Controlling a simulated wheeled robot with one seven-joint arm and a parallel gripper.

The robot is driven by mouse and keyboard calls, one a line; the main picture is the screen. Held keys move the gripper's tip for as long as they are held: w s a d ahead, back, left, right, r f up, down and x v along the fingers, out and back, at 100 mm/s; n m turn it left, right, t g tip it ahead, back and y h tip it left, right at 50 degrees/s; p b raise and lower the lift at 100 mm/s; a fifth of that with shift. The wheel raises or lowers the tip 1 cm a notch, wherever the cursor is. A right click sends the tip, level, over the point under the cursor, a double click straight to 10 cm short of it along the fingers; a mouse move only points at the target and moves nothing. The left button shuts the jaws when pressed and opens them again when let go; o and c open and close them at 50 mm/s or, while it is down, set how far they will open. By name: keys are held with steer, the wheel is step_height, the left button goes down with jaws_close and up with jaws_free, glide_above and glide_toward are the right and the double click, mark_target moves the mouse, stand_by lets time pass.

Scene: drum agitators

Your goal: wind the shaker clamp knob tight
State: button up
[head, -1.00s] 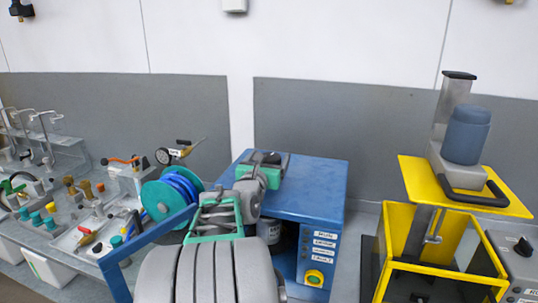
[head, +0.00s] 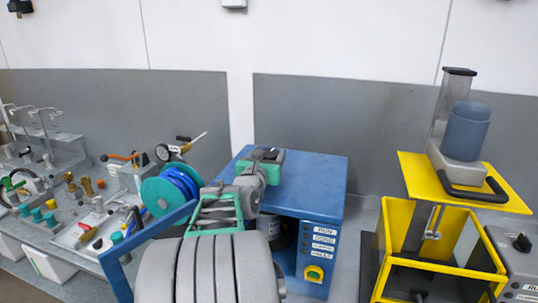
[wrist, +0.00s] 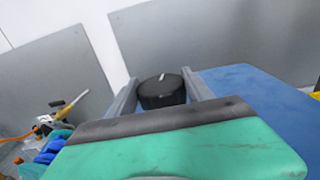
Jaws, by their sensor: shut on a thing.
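The clamp knob (wrist: 162,93) is a round black knob with a white pointer line, seen in the wrist view between my grey fingers. It stands above the blue-topped shaker cabinet (head: 312,185). My gripper (wrist: 164,90) is shut on the knob, one finger on each side. In the head view my green-and-grey gripper (head: 266,156) is over the back left of the cabinet top, and my arm and hand hide most of the clamp. The cabinet front has a column of white labels and a green button on a yellow plate (head: 314,273).
A yellow frame machine (head: 408,215) with a blue-grey drum (head: 466,131) stands at the right. A teal and blue reel (head: 170,195) is left of my arm. Several fittings and tools crowd the bench at the left. The right part of the cabinet top is clear.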

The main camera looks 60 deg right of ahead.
steer(key=shift+w+f+g, duration=0.1)
steer(key=shift+g, duration=0.2)
steer(key=shift+w+m+g+b, duration=0.1)
steer(key=shift+m+g+b, duration=0.25)
steer(key=shift+m+g, duration=1.05)
steer(key=shift+g, duration=0.5)
steer(key=m+g+p, duration=0.2)
steer(key=g+p, duration=0.1)
steer(key=shift+r, duration=0.25)
steer(key=shift+f+m+g+y+p, duration=0.1)
steer(key=shift+m+g+y+p, duration=0.25)
steer(key=shift+m+g+p, duration=0.45)
steer(key=shift+f+m+g+y+p, duration=0.15)
steer(key=shift+m+g+y, duration=0.3)
steer(key=shift+g, duration=0.65)
steer(key=shift+r+m+g, duration=0.1)
steer(key=shift+m+g, duration=0.15)
steer(key=shift+g, duration=0.05)
steer(key=o, duration=1.4)
steer(key=shift+c, duration=0.2)
